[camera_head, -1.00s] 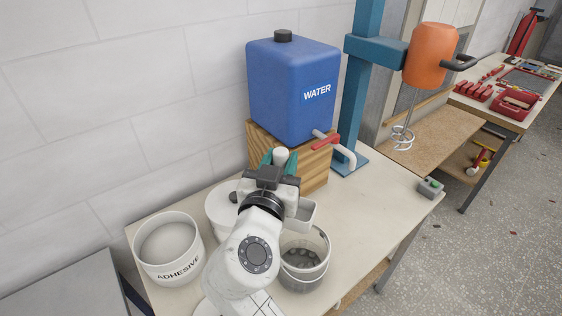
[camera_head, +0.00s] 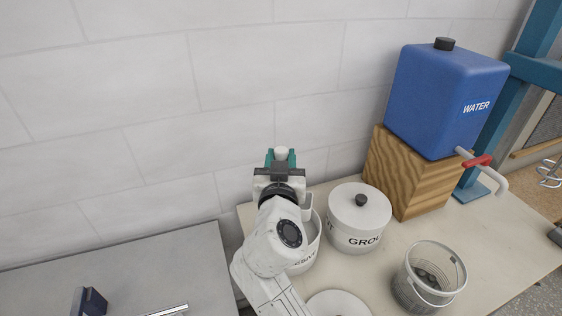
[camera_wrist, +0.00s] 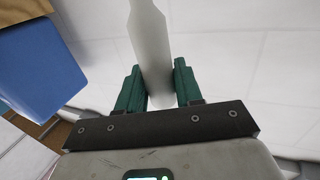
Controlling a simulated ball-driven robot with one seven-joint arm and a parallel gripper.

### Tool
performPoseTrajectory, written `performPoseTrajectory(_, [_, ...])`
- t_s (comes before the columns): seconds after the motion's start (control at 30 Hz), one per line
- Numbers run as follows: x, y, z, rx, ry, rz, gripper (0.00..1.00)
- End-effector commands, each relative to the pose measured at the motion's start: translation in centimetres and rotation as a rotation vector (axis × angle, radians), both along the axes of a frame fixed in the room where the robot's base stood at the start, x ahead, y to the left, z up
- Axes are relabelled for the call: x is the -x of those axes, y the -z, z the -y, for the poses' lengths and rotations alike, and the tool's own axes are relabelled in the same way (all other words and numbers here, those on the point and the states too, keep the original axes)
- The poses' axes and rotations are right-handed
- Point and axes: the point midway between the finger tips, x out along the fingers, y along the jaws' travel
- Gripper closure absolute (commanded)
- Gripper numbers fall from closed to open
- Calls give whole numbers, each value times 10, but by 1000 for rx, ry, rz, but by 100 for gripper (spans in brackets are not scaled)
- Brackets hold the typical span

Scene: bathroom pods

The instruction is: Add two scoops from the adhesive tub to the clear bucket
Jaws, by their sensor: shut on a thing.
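My gripper (camera_head: 281,158) is shut on the pale handle of a scoop; the handle's rounded end (camera_head: 281,153) sticks up between the teal fingers. In the wrist view the handle (camera_wrist: 152,45) runs between the fingers. A pale part of the scoop (camera_head: 308,203) shows just right of the wrist, over the adhesive tub in the picture; its contents cannot be seen. The open white adhesive tub (camera_head: 303,258) is partly hidden behind my arm. The clear bucket (camera_head: 447,293) stands at the lower right, with grey lumps in it and its wire handle lowered.
A lidded white tub marked "GRO" (camera_head: 358,222) stands between the adhesive tub and the bucket. A white round top (camera_head: 338,303) shows at the lower edge. The blue water container (camera_head: 445,100) sits on a wooden block (camera_head: 402,185). A grey surface (camera_head: 120,270) lies left.

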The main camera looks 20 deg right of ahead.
Motion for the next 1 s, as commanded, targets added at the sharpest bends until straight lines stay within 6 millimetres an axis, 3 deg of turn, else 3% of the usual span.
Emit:
performPoseTrajectory(0.37, [-2,13,1,0,-6,0,100])
performPoseTrajectory(1.0, [-1,68,0,-1,-5,3,100])
